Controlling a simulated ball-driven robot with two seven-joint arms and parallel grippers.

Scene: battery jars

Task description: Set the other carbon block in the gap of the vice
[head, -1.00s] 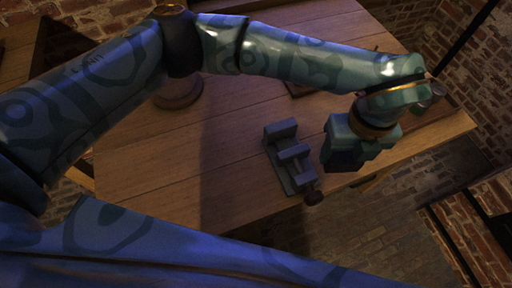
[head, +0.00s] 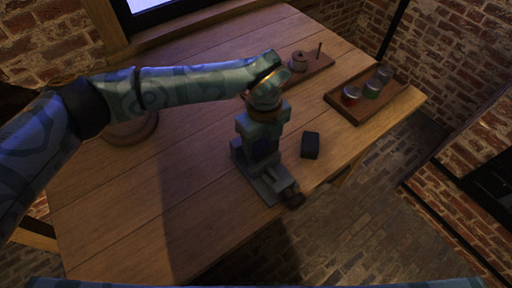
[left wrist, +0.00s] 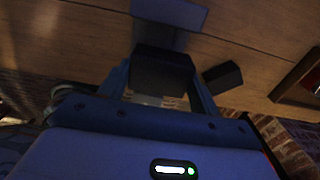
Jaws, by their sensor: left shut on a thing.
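The grey-blue vice (head: 272,187) stands on the wooden table near its front edge, with a dark screw knob at its front end. My left gripper (head: 265,148) points down over the vice's back part. It is shut on a dark carbon block (left wrist: 163,68), which shows between the fingers in the left wrist view. The vice shows partly beyond it there (left wrist: 172,12). Whether the held block is inside the gap or above it, I cannot tell. A second dark carbon block (head: 310,145) lies on the table to the right of the vice, also in the left wrist view (left wrist: 222,77). My right gripper is not in view.
A wooden tray (head: 337,105) with red-, green- and grey-looking jars stands at the table's right. A board (head: 319,66) with a spool and a thin peg lies at the back. A round base (head: 132,132) stands at left.

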